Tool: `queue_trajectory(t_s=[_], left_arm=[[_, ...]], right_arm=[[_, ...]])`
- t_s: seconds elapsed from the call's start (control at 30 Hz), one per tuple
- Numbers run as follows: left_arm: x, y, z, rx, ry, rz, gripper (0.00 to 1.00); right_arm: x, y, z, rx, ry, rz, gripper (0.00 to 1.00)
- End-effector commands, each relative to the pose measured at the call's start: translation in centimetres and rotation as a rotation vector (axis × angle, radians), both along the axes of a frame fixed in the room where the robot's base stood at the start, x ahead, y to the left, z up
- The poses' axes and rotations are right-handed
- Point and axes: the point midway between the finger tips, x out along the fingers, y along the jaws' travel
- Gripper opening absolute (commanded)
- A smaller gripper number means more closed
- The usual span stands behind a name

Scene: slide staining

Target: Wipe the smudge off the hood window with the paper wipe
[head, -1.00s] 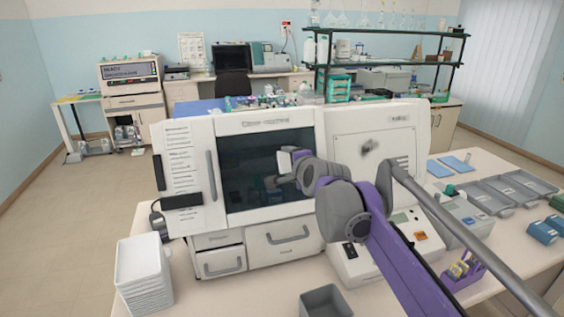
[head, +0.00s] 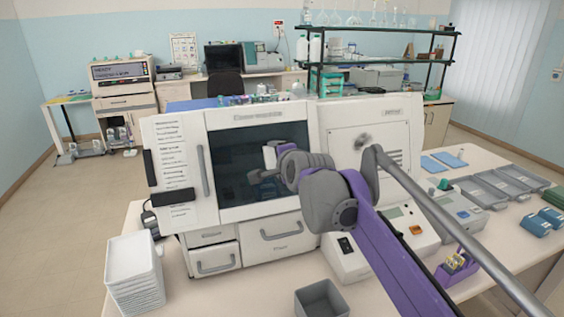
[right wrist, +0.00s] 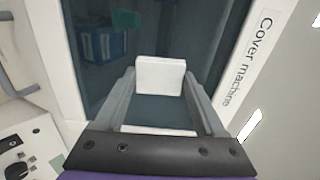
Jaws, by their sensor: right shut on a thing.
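The hood window (head: 235,165) is a dark glass pane in the front of a white cover machine. My right gripper (right wrist: 160,82) is in front of the window's right part, its fingers shut on the white paper wipe (right wrist: 160,68). The wipe shows as a white block between the fingertips in the right wrist view, facing the dark glass. I cannot tell whether it touches the glass. In the head view my right arm hides the window's right edge. I cannot make out a smudge on the glass. My left gripper is not in view.
A stack of white trays (head: 134,270) stands front left, a grey bin (head: 322,300) front middle. A grey window handle (head: 203,172) stands out at the left. Drawers lie below.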

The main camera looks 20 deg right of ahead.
Motion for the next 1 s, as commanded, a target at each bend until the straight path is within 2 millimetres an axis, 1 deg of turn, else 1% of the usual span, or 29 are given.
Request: queue_trajectory(t_s=[0.03,0.1,0.37,0.47,1.0], left_arm=[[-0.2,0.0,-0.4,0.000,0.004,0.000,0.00],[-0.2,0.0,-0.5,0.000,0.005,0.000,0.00],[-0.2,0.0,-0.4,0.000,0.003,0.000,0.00],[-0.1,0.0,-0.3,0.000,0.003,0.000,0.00],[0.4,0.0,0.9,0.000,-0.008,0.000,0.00]], right_arm=[[0.0,0.3,-0.3,0.000,0.002,0.002,0.20],[0.0,0.5,-0.1,0.001,0.000,0.002,0.20],[0.0,0.5,0.1,0.001,-0.002,0.001,0.20],[-0.2,0.5,0.3,0.001,-0.003,0.001,0.20],[-5.1,0.3,2.1,0.000,-0.003,0.001,0.20]])
